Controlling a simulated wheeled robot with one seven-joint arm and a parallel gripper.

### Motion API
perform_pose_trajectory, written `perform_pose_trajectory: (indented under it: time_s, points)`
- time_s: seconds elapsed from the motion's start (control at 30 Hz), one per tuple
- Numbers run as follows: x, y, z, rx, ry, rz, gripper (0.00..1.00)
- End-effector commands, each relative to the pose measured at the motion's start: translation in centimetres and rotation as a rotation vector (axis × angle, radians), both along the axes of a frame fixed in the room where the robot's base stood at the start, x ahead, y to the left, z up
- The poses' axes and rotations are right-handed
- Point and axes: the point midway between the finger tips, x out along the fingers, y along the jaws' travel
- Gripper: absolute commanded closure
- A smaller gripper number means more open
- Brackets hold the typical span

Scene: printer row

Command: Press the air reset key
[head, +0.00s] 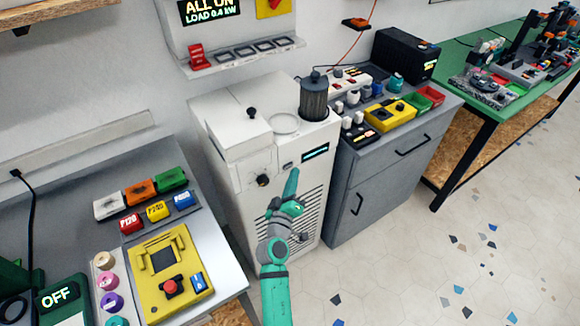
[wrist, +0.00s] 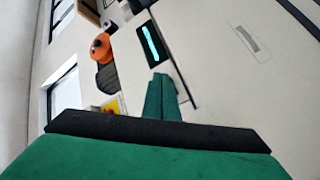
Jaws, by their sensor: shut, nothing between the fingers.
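The white cabinet machine (head: 230,175) stands in the middle of the head view, with a lit display (head: 315,153) on its front. A small grey rectangular key-like part (head: 288,166) sits left of the display; I cannot read any label on it. My green gripper (head: 294,172) points up in front of the cabinet's front face, its tips just below that part. In the wrist view my gripper (wrist: 160,78) has its fingers together and empty, near the lit display (wrist: 151,43). The grey part (wrist: 248,42) lies off to the right there. I cannot tell whether the tips touch the face.
A black knob (head: 263,180) and vent slots are on the cabinet's front. A dark canister (head: 314,98) stands on top. A left bench holds a yellow device (head: 165,262) and coloured blocks. A grey drawer cabinet (head: 385,180) stands close on the right. Floor is clear at right.

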Motion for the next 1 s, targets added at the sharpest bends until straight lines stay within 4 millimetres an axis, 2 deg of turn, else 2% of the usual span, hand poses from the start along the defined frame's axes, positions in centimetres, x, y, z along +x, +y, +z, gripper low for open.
perform_pose_trajectory:
  time_s: [0.57,1.0]
  points:
    - [0.02,-0.41,0.00,0.000,0.000,-0.006,1.00]
    - [0.83,0.17,0.01,0.000,0.000,-0.004,1.00]
